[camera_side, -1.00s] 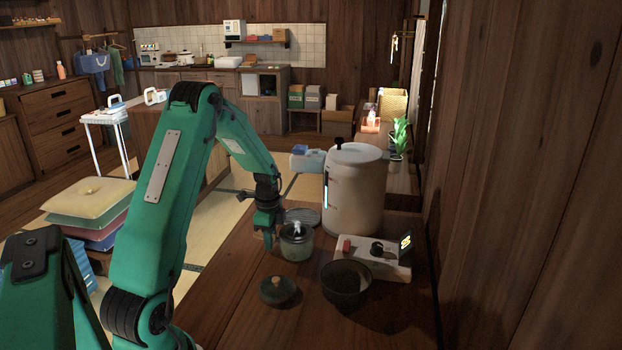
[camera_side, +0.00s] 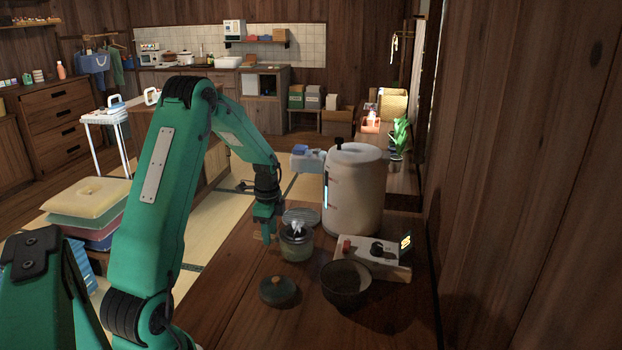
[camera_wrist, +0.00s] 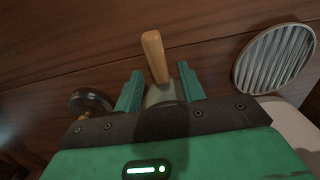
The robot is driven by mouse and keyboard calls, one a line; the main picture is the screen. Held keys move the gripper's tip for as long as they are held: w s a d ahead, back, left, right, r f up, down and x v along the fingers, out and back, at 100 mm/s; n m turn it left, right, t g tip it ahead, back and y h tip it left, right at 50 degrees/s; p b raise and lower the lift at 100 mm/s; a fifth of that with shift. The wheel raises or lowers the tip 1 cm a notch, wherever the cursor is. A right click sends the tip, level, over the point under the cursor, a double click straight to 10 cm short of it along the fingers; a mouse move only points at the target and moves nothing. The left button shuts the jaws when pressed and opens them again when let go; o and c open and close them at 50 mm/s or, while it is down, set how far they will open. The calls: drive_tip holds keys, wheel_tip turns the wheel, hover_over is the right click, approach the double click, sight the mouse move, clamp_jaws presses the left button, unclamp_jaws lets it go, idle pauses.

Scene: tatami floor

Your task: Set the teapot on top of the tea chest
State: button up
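My gripper (camera_side: 265,232) is low over the wooden top, beside a grey-green round pot (camera_side: 296,249) with a metallic rim. In the wrist view, the two green fingers (camera_wrist: 160,88) flank a grey piece (camera_wrist: 160,97) with a tan wooden handle (camera_wrist: 153,56) rising out of it. The fingers look very close to the grey piece, but contact is unclear. A tan bit (camera_side: 257,236) shows by the fingertips in the side view. I cannot tell which of these is the teapot. I cannot single out the tea chest.
A ribbed metal disc (camera_side: 301,216) and a tall white container (camera_side: 353,190) stand behind the pot. A dark bowl (camera_side: 345,286), a knobbed white device (camera_side: 388,264) and a round dark lid-like piece (camera_side: 279,291) are in front. A wooden wall closes the right side.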

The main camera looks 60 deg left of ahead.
wheel_tip(320, 180, up, 9)
drive_tip(key=shift+r, duration=0.15)
idle(0.8)
drive_tip(key=s+d+r+n+t+y, duration=0.1)
drive_tip(key=d+r+n, duration=0.1)
drive_tip(key=d+r, duration=0.45)
drive_tip(key=s+d+r+n+t, duration=0.1)
drive_tip(key=s+d+r+n, duration=0.15)
drive_tip(key=d, duration=0.65)
drive_tip(key=s+d+r+n+t, duration=0.1)
drive_tip(key=s+d+n, duration=0.1)
drive_tip(key=s+d, duration=0.3)
drive_tip(key=s+d+r+n+t+h, duration=0.1)
drive_tip(key=s+d+n+t, duration=0.1)
drive_tip(key=s+d, duration=0.3)
drive_tip(key=d, duration=0.3)
drive_tip(key=shift+s+d+r+t, duration=0.15)
drive_tip(key=shift+r+t, duration=0.15)
